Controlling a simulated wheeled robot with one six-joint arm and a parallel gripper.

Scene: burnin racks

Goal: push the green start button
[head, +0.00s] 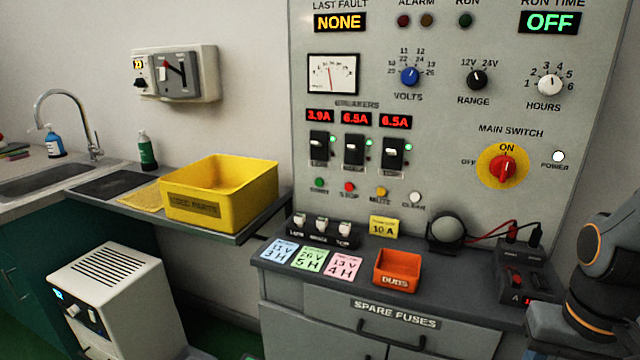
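The green start button (320,183) is a small round green button on the grey control panel (440,165). It is at the left end of a row of small buttons below the breakers, with a label under it. A red stop button (350,187) is just to its right, then a yellow mute button (382,192) and a white clear button (415,198). Part of my arm shows at the right edge of the head view, well to the right of the button. My gripper is not in view.
Below the panel, a dark counter (460,262) holds several fuses, note cards, an orange duds bin (397,270), a round grey dome (446,229) and a meter box with leads (527,272). A yellow used parts bin (220,192) stands on the shelf at left.

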